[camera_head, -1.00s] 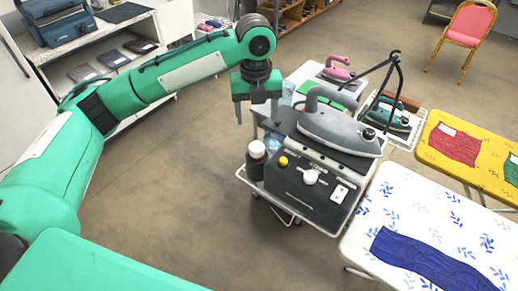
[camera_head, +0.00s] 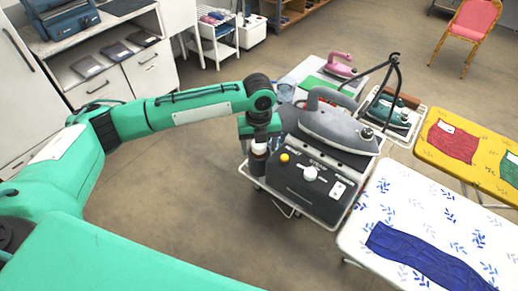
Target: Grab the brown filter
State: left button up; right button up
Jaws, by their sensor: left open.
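The brown filter, a dark brown cylinder (camera_head: 258,166) with a white cap, stands upright at the left side of the ironing cart (camera_head: 296,207), next to the black steam unit. My left gripper (camera_head: 259,146) points down over it, open, with its fingers at either side of the white cap. The gripper hides part of the cap, and I cannot tell whether the fingers touch it. My right gripper is out of view.
The cart carries a black steam unit (camera_head: 305,185) with a grey iron (camera_head: 335,125). A pink iron (camera_head: 340,65) and a teal iron (camera_head: 388,112) sit behind. A white ironing board (camera_head: 405,215) stands at right. Floor at left of the cart is clear.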

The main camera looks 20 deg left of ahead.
pick_arm(q)
jog(key=c, duration=1.1)
jog(key=shift+r, duration=0.15)
